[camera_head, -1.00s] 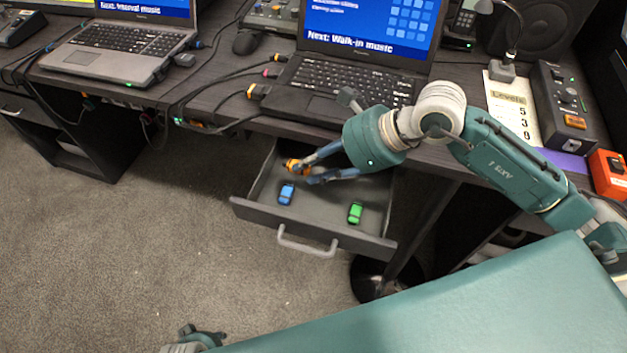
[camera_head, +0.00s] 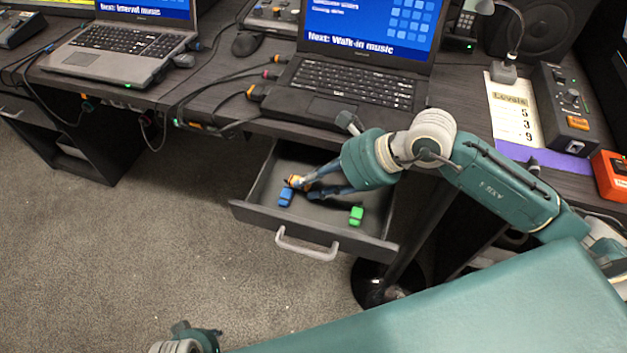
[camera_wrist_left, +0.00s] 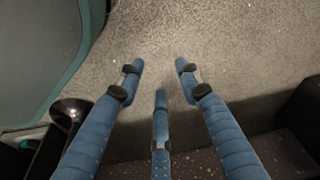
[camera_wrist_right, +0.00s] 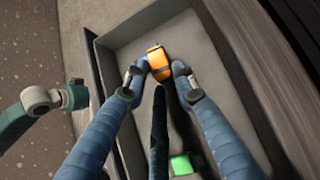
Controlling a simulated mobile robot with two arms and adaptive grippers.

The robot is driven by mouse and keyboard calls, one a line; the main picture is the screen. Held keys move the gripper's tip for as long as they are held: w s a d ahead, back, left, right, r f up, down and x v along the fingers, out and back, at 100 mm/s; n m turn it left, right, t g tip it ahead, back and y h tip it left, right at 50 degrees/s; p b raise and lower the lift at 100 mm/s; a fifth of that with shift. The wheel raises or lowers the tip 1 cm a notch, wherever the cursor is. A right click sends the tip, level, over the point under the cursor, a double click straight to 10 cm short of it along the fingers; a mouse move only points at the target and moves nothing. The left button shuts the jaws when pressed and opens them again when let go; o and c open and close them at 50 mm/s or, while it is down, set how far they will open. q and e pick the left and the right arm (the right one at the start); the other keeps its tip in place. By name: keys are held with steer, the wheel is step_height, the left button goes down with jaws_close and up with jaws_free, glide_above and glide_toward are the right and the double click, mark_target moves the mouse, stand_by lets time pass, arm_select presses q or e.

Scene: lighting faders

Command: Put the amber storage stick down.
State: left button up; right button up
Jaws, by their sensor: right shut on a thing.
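The amber storage stick (camera_wrist_right: 158,62) is between the fingertips of my right gripper (camera_wrist_right: 159,70) in the right wrist view. In the head view the right gripper (camera_head: 302,187) is low inside the open drawer (camera_head: 310,235), shut on the amber stick (camera_head: 294,181) near the drawer's left side. Whether the stick touches the drawer floor I cannot tell. A blue stick (camera_head: 286,197) lies just in front of it. A green stick (camera_head: 356,215) lies to the right, and it also shows in the right wrist view (camera_wrist_right: 181,165). My left gripper (camera_wrist_left: 160,72) is open and empty above the carpet.
The drawer has a grey handle (camera_head: 307,246) at its front. Above it is the desk with a black laptop (camera_head: 345,85), a grey laptop (camera_head: 120,45) and cables. A card marked Levels (camera_head: 514,112) lies at the right. The drawer's front middle is bare.

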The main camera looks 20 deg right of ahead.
arm_select(q)
steer(key=shift+r, duration=0.15)
arm_select(e)
steer(key=shift+f, duration=0.1)
steer(key=shift+f, duration=0.1)
steer(key=o, duration=1)
arm_select(q)
steer(key=shift+w+r, duration=0.25)
steer(key=shift+r, duration=0.35)
arm_select(e)
steer(key=shift+s+d+r+p, duration=0.1)
steer(key=shift+d+r+p, duration=0.15)
steer(key=shift+r, duration=0.35)
arm_select(q)
steer(key=shift+s+f, duration=0.25)
steer(key=shift+f, duration=0.45)
steer(key=shift+s+f, duration=0.25)
steer(key=shift+f, duration=0.4)
arm_select(e)
steer(key=v, duration=1.1)
steer(key=shift+s, duration=0.2)
